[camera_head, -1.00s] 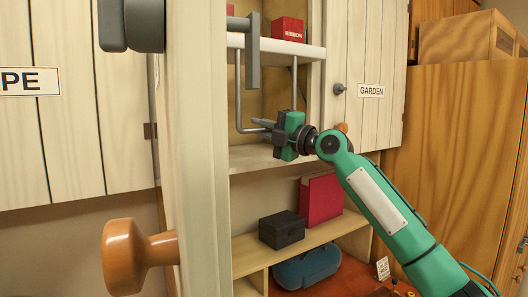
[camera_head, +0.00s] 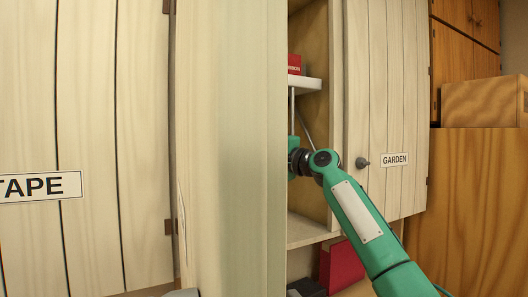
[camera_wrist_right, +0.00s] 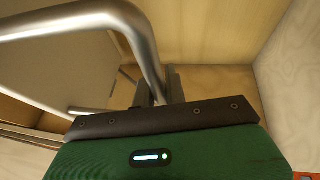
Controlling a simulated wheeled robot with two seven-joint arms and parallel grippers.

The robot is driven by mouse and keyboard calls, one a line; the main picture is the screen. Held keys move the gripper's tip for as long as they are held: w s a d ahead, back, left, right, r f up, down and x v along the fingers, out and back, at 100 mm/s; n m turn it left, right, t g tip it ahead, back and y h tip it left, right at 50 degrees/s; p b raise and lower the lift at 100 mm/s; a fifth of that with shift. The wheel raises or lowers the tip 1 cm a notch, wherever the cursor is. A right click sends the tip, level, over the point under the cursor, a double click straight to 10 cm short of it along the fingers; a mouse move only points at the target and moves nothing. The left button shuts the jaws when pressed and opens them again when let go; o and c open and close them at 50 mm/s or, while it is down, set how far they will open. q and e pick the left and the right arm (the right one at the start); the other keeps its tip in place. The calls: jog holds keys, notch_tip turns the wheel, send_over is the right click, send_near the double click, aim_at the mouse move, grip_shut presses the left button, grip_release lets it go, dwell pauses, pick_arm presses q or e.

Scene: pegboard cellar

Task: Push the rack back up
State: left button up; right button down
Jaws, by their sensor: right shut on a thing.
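The rack's white shelf (camera_head: 308,85) shows inside the open cabinet, with its left part hidden behind a pale door panel. A red box (camera_head: 294,65) is on it, and a thin metal rod (camera_head: 292,110) hangs below. My right gripper (camera_wrist_right: 159,88) is shut on the rack's bent metal handle bar (camera_wrist_right: 148,45) in the right wrist view. In the head view the door hides its fingers. My left gripper is not in view.
The tall pale door panel (camera_head: 230,150) stands close in front, left of my right arm. The GARDEN door (camera_head: 388,120) is at the right, and the TAPE door (camera_head: 85,120) is at the left.

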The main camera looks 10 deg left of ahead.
jog(key=shift+d+r, duration=0.1)
jog(key=shift+r, duration=0.4)
jog(key=c, duration=1.6)
grip_release()
jog(key=shift+o, duration=0.7)
jog(key=shift+w+a+f, duration=0.2)
jog(key=shift+a+f, duration=0.05)
jog(key=b+v, duration=0.9)
jog(key=v, duration=0.5)
jog(key=shift+w, duration=0.1)
